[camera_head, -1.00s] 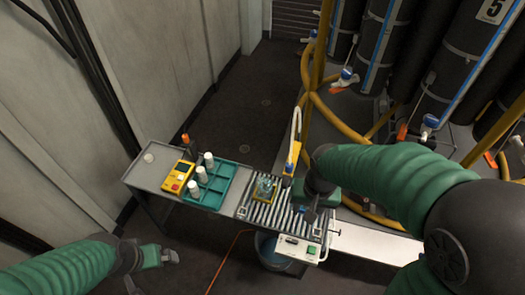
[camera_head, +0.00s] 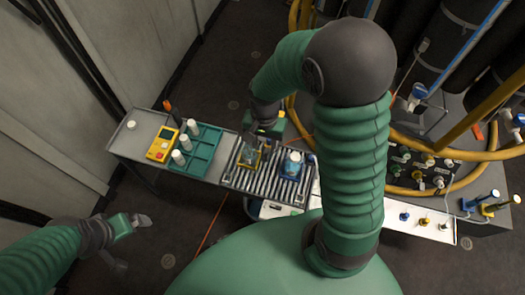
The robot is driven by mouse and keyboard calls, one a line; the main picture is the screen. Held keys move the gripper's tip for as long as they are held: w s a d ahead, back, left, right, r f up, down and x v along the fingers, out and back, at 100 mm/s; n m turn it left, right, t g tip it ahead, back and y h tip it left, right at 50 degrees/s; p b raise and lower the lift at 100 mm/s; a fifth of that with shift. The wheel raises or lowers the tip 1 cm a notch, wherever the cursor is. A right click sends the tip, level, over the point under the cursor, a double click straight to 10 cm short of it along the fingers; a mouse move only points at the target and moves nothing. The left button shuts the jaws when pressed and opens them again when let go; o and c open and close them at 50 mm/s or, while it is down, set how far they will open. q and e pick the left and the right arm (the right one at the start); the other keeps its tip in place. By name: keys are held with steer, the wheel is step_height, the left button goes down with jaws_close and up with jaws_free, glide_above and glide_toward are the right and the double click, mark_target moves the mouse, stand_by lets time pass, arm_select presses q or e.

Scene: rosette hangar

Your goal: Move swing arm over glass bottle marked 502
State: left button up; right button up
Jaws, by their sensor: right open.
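A clear glass bottle (camera_head: 249,156) stands in a yellow holder on the roller conveyor (camera_head: 268,180). A second bottle with a white top and blue base (camera_head: 291,164) stands to its right on the rollers. No number is legible on either bottle. My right gripper (camera_head: 262,136) is open, just behind the first bottle; I cannot tell whether it touches anything. The swing arm cannot be made out and may be hidden by my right arm. My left gripper (camera_head: 143,220) hangs over the floor at the lower left, away from the bench; its jaw state is unclear.
Left of the rollers are a teal tray (camera_head: 204,155) with white bottles and a yellow device (camera_head: 161,144). Dark cylinders and a yellow hose (camera_head: 450,154) fill the right. A white panel with fittings (camera_head: 418,220) stands at the right. The left floor is clear.

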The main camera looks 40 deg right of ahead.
mark_target(266, 153)
steer(key=f, duration=0.1)
steer(key=d+f, duration=0.1)
steer(key=f, duration=0.1)
steer(key=d+f, duration=0.1)
steer(key=f, duration=0.1)
steer(key=shift+d+f, duration=0.2)
steer(key=shift+f, duration=0.05)
steer(key=shift+s+a+f, duration=0.1)
steer(key=shift+f, duration=0.1)
steer(key=shift+a, duration=0.3)
steer(key=shift+a+r, duration=0.1)
steer(key=shift+a, duration=0.75)
steer(key=shift+c, duration=2.3)
steer(key=shift+d, duration=0.3)
steer(key=shift+c, duration=1.2)
steer(key=shift+d, duration=0.3)
jaws_close()
steer(key=shift+d, duration=0.15)
steer(key=shift+w+a, duration=0.2)
steer(key=shift+a, duration=0.15)
arm_select(q)
steer(key=shift+d, duration=0.6)
